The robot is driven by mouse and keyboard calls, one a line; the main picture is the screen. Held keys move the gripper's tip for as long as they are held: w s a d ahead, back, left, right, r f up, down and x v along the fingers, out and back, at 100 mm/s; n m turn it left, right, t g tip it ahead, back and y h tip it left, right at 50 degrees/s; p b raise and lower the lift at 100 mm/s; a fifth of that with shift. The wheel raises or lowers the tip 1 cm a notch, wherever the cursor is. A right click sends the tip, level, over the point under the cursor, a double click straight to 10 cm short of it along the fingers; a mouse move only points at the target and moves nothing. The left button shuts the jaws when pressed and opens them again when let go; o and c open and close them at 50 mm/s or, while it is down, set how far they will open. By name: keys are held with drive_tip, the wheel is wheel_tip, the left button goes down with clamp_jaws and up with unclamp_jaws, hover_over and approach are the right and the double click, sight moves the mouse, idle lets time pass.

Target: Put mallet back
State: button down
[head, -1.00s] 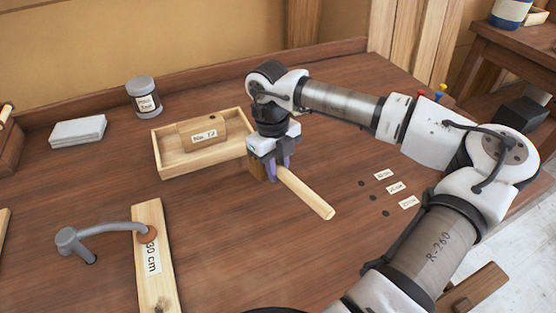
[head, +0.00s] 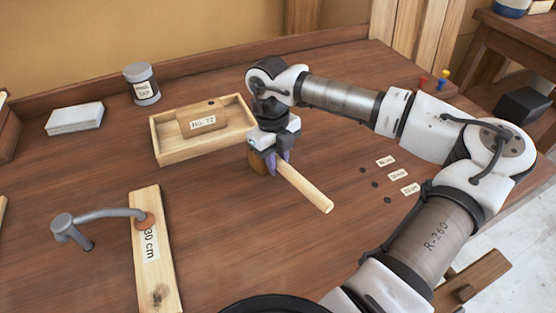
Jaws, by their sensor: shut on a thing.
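The mallet has a pale wooden handle (head: 308,191) and a brown head (head: 257,164), partly hidden behind my gripper. It is on or just above the bench top; I cannot tell which. My gripper (head: 273,166) points down with its purple fingertips shut on the mallet's handle near the head. The mallet is just right of a shallow wooden tray (head: 157,146), and the handle points toward the lower right.
A wooden block (head: 202,120) labelled No. 72 or similar sits in the tray. A jar (head: 142,84) and a white stack (head: 75,119) stand behind. A grey holdfast (head: 100,216) presses on a board (head: 160,265) marked 30 cm. Small labelled holes (head: 375,184) are at right.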

drive_tip(key=shift+f, duration=0.3)
drive_tip(key=c, duration=1.2)
unclamp_jaws()
drive_tip(key=shift+r, duration=0.1)
drive_tip(key=shift+r+p, duration=1.65)
drive_tip(key=shift+r, duration=2.35)
